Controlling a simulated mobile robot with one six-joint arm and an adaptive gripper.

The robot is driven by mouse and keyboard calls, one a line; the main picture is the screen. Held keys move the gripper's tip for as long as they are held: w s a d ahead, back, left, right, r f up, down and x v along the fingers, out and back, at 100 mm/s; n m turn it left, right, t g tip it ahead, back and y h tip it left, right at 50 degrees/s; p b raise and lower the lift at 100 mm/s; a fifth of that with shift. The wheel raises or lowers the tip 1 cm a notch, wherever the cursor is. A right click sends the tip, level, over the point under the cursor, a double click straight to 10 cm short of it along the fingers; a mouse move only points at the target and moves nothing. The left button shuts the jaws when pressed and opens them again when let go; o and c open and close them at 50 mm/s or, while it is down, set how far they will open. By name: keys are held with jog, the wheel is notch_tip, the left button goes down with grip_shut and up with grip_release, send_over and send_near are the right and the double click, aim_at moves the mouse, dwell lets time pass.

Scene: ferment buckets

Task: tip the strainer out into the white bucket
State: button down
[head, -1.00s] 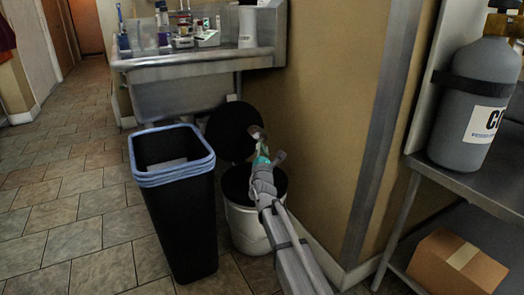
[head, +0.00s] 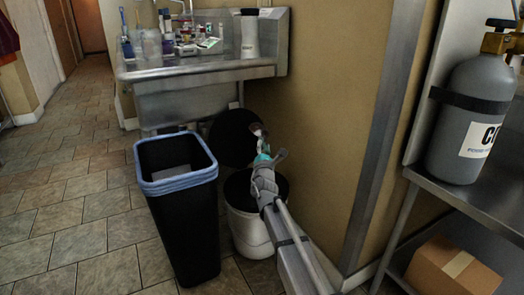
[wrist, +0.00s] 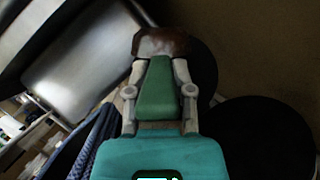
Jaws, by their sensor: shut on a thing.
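The white bucket (head: 249,232) stands on the floor against the wall, its round opening dark. My gripper (head: 262,147) is above the bucket's back part in the head view. It is shut on a small pale and brown thing, likely the strainer (head: 258,129), which sticks up past the fingertips. I cannot tell what is in the strainer. The bucket's inside is too dark to see.
A black bin (head: 182,225) with a blue liner stands close left of the bucket. A black disc (head: 233,140) is behind the bucket. A steel sink (head: 200,72) is behind them. A steel shelf (head: 476,205) with a grey cylinder (head: 472,118) is at the right.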

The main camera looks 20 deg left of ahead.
notch_tip(320, 180, up, 13)
jog(key=p, duration=1.2)
jog(key=shift+r, duration=0.15)
